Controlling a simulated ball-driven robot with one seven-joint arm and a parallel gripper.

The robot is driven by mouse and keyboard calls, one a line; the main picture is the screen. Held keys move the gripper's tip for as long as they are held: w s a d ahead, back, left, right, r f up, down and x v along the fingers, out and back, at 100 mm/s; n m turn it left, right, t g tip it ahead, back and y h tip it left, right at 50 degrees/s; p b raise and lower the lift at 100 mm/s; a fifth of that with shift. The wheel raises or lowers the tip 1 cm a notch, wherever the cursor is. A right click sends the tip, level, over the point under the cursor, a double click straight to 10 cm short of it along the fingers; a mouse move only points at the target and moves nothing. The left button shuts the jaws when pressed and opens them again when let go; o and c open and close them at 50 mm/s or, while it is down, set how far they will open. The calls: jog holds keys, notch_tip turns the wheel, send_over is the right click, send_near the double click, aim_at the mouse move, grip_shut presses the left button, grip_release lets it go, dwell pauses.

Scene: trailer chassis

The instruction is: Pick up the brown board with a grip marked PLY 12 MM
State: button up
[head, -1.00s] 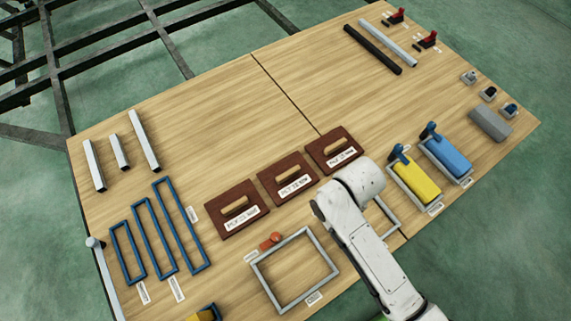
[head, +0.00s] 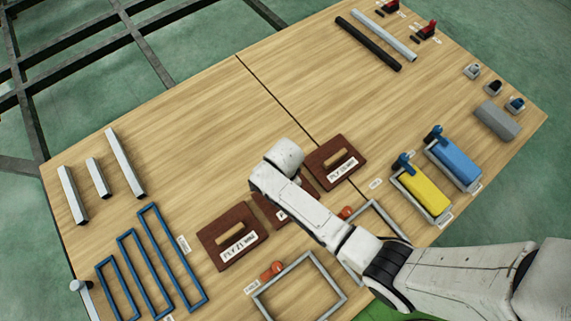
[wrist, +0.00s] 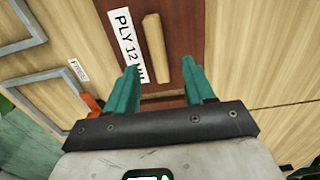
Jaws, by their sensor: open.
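The brown board marked PLY 12 MM (wrist: 182,28) lies under my gripper in the wrist view. Its white label (wrist: 125,40) is on the left and its pale wooden grip (wrist: 157,50) runs lengthwise beside it. My gripper (wrist: 164,72) is open, its two teal fingers apart, with the near end of the grip appearing between them; nothing is held. In the head view the middle brown board (head: 268,210) is mostly covered by my arm and its label is cut off. My fingers are hidden there.
Similar boards lie left (head: 232,236) and right (head: 335,163) of the middle one. A grey frame (head: 300,288), blue frames (head: 160,260), and yellow (head: 421,192) and blue (head: 454,163) blocks lie around them. The table behind the boards is clear.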

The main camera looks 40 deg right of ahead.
jog(key=shift+s+d+f+b, duration=0.1)
jog(key=shift+f+b, duration=0.3)
jog(key=shift+f, duration=1.2)
jog(key=shift+s+f+b, duration=0.1)
jog(key=shift+f+b, duration=0.25)
jog(key=shift+f, duration=1.25)
grip_shut()
